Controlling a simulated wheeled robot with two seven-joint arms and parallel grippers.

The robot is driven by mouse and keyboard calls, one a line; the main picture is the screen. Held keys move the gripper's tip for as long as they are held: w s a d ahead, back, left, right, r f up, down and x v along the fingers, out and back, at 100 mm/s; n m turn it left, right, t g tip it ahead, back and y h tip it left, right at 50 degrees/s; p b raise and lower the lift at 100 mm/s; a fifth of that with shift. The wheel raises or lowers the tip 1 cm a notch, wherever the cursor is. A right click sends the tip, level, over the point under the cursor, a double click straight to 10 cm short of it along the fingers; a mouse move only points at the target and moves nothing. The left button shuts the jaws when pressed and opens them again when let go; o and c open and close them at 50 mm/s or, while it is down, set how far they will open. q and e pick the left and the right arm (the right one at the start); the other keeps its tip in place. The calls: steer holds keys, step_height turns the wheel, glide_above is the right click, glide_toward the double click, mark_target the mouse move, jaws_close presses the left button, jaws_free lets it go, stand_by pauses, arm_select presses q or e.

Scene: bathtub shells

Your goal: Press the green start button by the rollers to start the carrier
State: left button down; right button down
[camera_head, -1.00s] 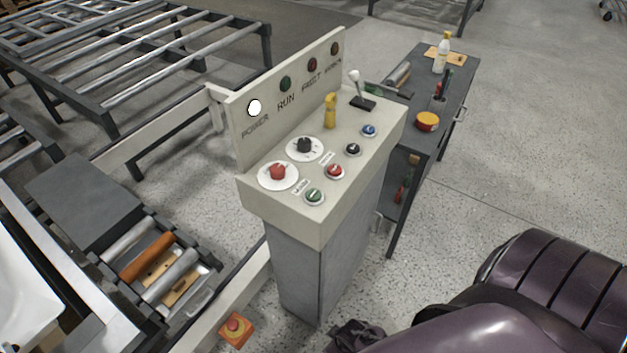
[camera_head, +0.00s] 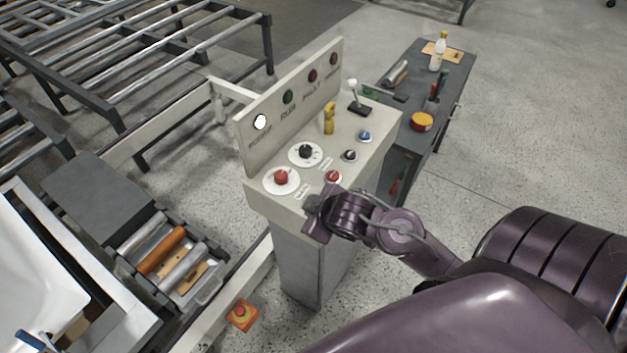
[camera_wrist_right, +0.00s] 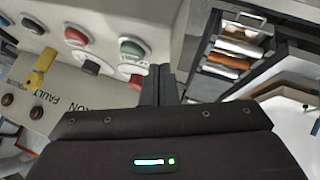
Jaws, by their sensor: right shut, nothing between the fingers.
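The control console (camera_head: 290,205) has a sloped cream top with several buttons and knobs. The green start button (camera_wrist_right: 133,47) shows in the right wrist view, just left of my fingers; in the head view my gripper hides it. My right gripper (camera_head: 317,216) is at the console's near edge, in front of the red button (camera_head: 333,177). Its fingers (camera_wrist_right: 161,82) are together and empty, pointing toward the console edge beside the green button. I cannot tell whether they touch the console. The rollers (camera_head: 165,250) lie to the left. My left gripper is not in view.
A red mushroom knob (camera_head: 281,177) and a black dial (camera_head: 306,152) sit on the console. The white POWER lamp (camera_head: 260,122) is bright; the green RUN lamp (camera_head: 288,97) looks dark. An orange box with a red button (camera_head: 241,315) is low by the rail. A side table (camera_head: 455,80) stands behind.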

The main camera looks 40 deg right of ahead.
steer(key=w+d+r+n+y, duration=0.1)
steer(key=n, duration=0.1)
steer(key=w+d+r+n+t+y, duration=0.1)
steer(key=w+r+n, duration=0.1)
steer(key=w+d+r+n+y, duration=0.1)
steer(key=w+r, duration=0.1)
steer(key=shift+n+t, duration=0.3)
steer(key=shift+n, duration=0.1)
steer(key=r+n+y, duration=0.1)
steer(key=d+r+n+g, duration=0.1)
steer(key=r, duration=0.1)
steer(key=r+n+g+y, duration=0.1)
steer(key=shift+s+d+r+n+y, duration=0.15)
steer(key=shift+s+d+n+y, duration=0.15)
steer(key=shift+s+n, duration=0.1)
step_height(320, 180, down, 8)
steer(key=b, duration=0.7)
steer(key=shift+a, duration=0.1)
steer(key=shift+f, duration=0.45)
stand_by(0.5)
steer(key=shift+f+b, duration=0.3)
steer(key=shift+f, duration=0.1)
